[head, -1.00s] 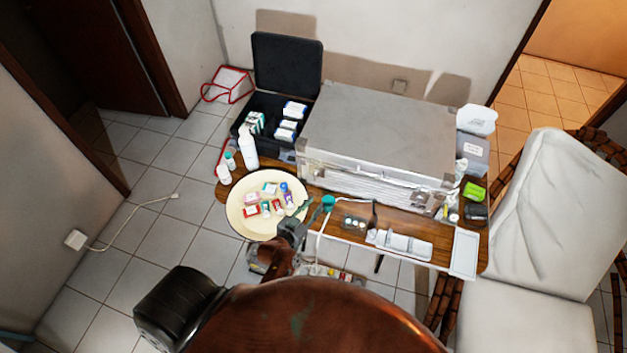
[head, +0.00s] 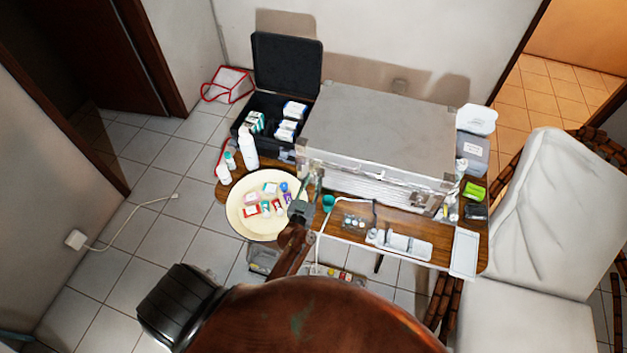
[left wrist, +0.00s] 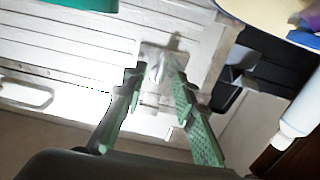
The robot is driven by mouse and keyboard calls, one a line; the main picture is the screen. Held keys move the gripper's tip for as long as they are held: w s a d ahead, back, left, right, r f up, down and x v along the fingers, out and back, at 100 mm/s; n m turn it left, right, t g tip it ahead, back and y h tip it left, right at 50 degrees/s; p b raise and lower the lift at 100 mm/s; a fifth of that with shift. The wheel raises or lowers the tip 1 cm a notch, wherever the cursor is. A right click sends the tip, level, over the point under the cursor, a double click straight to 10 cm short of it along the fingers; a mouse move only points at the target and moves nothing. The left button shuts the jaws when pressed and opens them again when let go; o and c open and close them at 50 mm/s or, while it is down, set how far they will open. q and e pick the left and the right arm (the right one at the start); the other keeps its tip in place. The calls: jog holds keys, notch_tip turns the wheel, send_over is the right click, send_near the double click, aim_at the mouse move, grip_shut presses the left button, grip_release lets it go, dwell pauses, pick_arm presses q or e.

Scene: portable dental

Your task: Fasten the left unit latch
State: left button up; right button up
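The silver unit case (head: 375,130) stands closed on the wooden table, with its front facing me. My left gripper (head: 311,183) is at the case's front left corner in the head view. In the left wrist view its green-padded fingers (left wrist: 157,82) are apart, pointing at a pale metal latch (left wrist: 158,65) on the slatted case front (left wrist: 75,50). The latch appears between and just beyond the fingertips; I cannot tell whether they touch it. In the head view the gripper hides much of that corner. My right gripper is not in view.
A cream round tray (head: 240,222) with small boxes stands left of the gripper. A teal cup (head: 328,202) is close on its right. A white bottle (head: 248,148) and an open black case (head: 287,66) stand behind left. A white chair (head: 545,215) is at right.

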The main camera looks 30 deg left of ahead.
pick_arm(q)
jog(key=shift+w, duration=0.25)
grip_shut()
dwell(0.3)
